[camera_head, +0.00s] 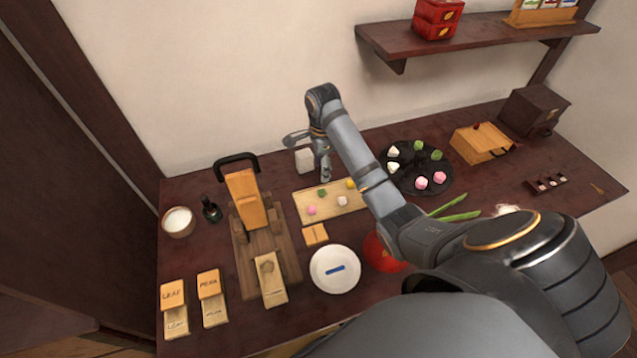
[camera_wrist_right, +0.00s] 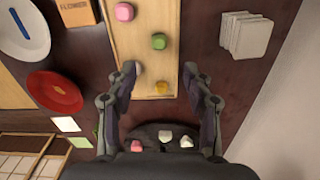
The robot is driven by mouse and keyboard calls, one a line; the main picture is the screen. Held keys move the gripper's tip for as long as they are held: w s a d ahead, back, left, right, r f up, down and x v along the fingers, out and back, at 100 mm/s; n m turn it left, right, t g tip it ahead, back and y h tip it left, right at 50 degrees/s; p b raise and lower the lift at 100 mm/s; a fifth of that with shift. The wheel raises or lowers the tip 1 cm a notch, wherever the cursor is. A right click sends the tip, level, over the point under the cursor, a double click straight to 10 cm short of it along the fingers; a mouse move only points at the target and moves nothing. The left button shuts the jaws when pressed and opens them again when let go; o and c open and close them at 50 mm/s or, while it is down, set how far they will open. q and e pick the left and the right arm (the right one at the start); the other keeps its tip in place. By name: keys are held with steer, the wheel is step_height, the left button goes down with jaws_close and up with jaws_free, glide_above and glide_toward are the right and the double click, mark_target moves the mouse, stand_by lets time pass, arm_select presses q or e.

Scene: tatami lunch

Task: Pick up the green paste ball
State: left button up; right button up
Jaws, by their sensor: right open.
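The green paste ball (camera_head: 321,192) lies on a light wooden board (camera_head: 302,206) near the back of the table. It also shows in the right wrist view (camera_wrist_right: 159,41), beyond the fingertips and between their lines. On the same board are a pink ball (camera_head: 311,209), a white ball (camera_head: 342,201) and a yellow ball (camera_head: 350,184). My right gripper (camera_wrist_right: 159,72) is open and empty above the board. It also shows in the head view (camera_head: 311,158). My left gripper is in neither view.
A black plate (camera_head: 405,185) with green, white and pink pieces lies to the right. A wooden press (camera_head: 246,200) stands left, a white plate (camera_head: 335,269) in front. My right arm hides part of a red dish (camera_head: 377,254).

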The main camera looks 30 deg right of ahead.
steer(key=b, duration=0.4)
glide_above(320, 193)
steer(key=f, duration=0.5)
steer(key=shift+w+d+f, duration=0.1)
steer(key=shift+w+d, duration=0.05)
steer(key=shift+d, duration=0.15)
steer(key=shift+a+f+b, duration=0.1)
steer(key=shift+f+b, duration=0.2)
steer(key=shift+f, duration=0.2)
step_height(320, 193, down, 4)
steer(key=shift+a, duration=0.15)
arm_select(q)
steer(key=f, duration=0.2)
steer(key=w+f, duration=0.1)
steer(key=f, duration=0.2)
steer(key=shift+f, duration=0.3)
arm_select(e)
steer(key=c, duration=0.9)
